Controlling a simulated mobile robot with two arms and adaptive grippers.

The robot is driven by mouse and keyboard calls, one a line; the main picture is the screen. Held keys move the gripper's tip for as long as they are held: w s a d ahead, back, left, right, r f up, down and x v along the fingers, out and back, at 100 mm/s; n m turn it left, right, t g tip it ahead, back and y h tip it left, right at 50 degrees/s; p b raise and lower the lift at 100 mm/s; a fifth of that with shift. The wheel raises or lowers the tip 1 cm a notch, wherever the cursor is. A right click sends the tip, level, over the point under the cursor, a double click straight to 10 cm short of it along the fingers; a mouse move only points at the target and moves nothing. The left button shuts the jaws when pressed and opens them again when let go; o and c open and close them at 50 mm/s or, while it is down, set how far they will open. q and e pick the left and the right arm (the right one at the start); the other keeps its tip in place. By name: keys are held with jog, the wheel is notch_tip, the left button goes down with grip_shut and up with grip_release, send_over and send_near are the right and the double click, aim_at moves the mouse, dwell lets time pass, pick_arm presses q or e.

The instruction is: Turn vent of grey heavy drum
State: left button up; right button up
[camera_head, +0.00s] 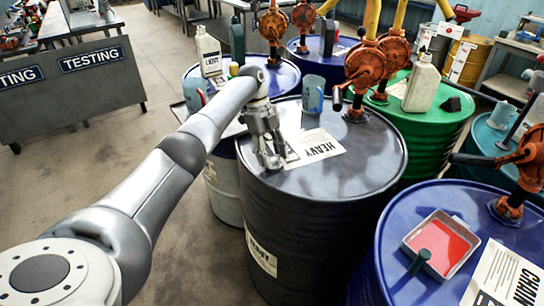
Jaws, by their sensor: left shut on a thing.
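The grey heavy drum (372,152) stands upright in the middle, with a paper label reading HEAVY (315,146) on its lid and another label on its side. My left gripper (270,160) points down at the lid's left edge, beside the label. It is shut at the spot where the vent would be; the vent itself is hidden by the fingers. A rust-red hand pump (367,66) stands on the back of this drum. My right gripper is not in view.
A blue drum (393,215) with a red-filled tray (441,245) stands front right. A green drum (438,120) is behind right, and a blue drum (284,77) behind left. Open floor lies left.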

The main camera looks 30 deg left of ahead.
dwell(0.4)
pick_arm(q)
jog(key=o, duration=1)
jog(key=v, duration=0.7)
jog(key=shift+a+r, duration=0.1)
jog(key=shift+r, duration=0.1)
